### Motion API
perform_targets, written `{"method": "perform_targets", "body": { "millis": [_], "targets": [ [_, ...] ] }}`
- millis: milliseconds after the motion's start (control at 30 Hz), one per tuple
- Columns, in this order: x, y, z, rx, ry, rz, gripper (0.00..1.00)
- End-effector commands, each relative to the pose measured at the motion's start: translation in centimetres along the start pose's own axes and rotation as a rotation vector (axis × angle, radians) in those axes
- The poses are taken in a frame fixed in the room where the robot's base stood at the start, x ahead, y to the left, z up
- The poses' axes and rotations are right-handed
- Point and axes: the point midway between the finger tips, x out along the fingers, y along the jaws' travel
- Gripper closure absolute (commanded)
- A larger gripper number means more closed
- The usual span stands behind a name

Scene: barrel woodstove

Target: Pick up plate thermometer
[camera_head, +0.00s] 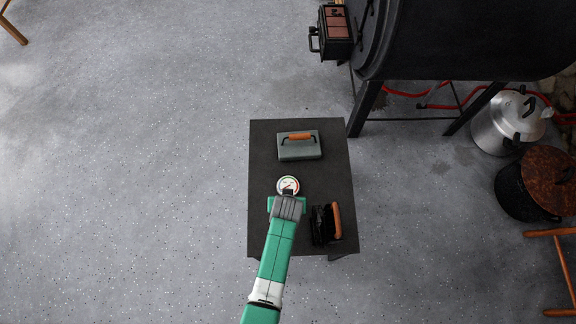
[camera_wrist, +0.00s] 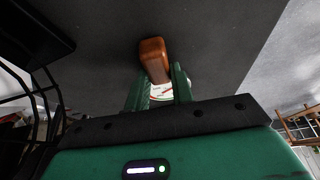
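The plate thermometer (camera_head: 288,184) is a small round white dial with a coloured band and dark pointer. It is at the middle of the small dark table (camera_head: 265,225). My gripper (camera_head: 288,194) is right at its near edge in the head view, its fingers hidden by the hand. In the wrist view, part of the white dial (camera_wrist: 161,91) shows between the two green fingers of my gripper (camera_wrist: 160,82), which stand apart. Whether the fingers touch or grip the thermometer cannot be made out. The hand hides the dial's lower part.
A grey block with an orange-brown handle (camera_head: 299,147) lies beyond the thermometer. A black brush with an orange-brown handle (camera_head: 335,220) lies right of my gripper. The black barrel stove (camera_head: 460,40) stands at upper right, with pots (camera_head: 500,125) beside it.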

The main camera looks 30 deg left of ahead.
Motion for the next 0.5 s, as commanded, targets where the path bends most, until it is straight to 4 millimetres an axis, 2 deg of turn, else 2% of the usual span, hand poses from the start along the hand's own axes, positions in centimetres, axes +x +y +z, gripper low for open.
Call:
{"method": "perform_targets", "body": {
  "millis": [267,500],
  "targets": [
    [-0.1,0.0,0.0,0.000,-0.001,0.000,1.00],
    [-2.4,0.0,-1.0,0.000,0.001,0.000,1.00]
  ]
}}
